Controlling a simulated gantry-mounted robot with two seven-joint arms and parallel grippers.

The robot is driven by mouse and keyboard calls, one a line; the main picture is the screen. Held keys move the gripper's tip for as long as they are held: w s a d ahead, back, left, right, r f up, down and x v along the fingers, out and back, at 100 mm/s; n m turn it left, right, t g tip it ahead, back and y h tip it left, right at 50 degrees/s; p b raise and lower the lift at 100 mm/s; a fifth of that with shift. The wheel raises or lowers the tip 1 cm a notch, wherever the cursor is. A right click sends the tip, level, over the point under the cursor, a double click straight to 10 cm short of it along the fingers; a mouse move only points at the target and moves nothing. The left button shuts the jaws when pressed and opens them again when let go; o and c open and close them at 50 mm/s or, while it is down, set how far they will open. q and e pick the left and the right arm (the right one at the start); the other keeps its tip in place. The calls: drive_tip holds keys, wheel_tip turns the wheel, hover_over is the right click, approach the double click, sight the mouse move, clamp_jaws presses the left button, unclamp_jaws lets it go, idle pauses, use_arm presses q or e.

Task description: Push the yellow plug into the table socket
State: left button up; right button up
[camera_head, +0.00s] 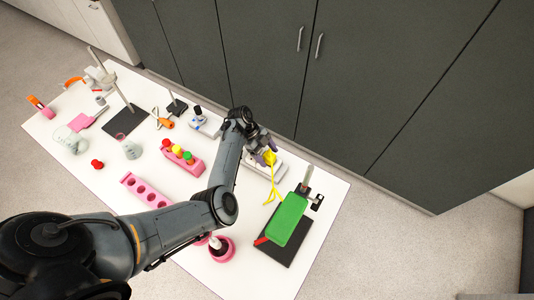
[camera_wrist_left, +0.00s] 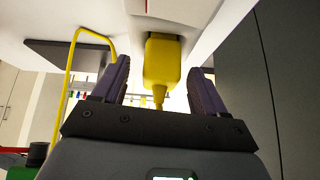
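The yellow plug (camera_head: 270,157) is at the white table socket (camera_head: 279,171) near the table's back edge. In the left wrist view the plug (camera_wrist_left: 162,62) is upright in the picture, its front end close against the pale socket block (camera_wrist_left: 178,10). I cannot tell how deep it sits. My left gripper (camera_wrist_left: 160,78) has its dark fingers on either side of the plug, with a visible gap on both sides. In the head view the left gripper (camera_head: 264,153) partly hides plug and socket. A yellow cable (camera_head: 273,190) trails from the plug. My right gripper is not in view.
A pink rack with colored caps (camera_head: 183,158) and a pink holed rack (camera_head: 147,190) lie to the left. Dark cabinets (camera_head: 345,75) stand close behind the table.

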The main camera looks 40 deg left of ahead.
use_arm(q)
drive_tip(key=shift+r, duration=0.15)
drive_tip(key=b+v, duration=0.1)
drive_tip(key=v, duration=0.9)
drive_tip(key=s+a+r+n+y+p, duration=0.2)
drive_tip(key=s+a+n+y+p, duration=0.2)
drive_tip(key=s+n+y, duration=0.55)
drive_tip(key=s+d+r+n+t+h+p, duration=0.1)
drive_tip(key=s+d+r+n, duration=0.1)
drive_tip(key=s+d, duration=0.6)
drive_tip(key=s+d+r+n+t+h+p, duration=0.1)
drive_tip(key=s+d+r, duration=0.4)
drive_tip(key=d, duration=0.9)
drive_tip(key=s+n+h, duration=0.1)
drive_tip(key=s+n, duration=0.1)
drive_tip(key=s, duration=0.1)
drive_tip(key=shift+d+p, duration=0.3)
drive_tip(key=shift+p, duration=0.1)
drive_tip(key=shift+r, duration=0.1)
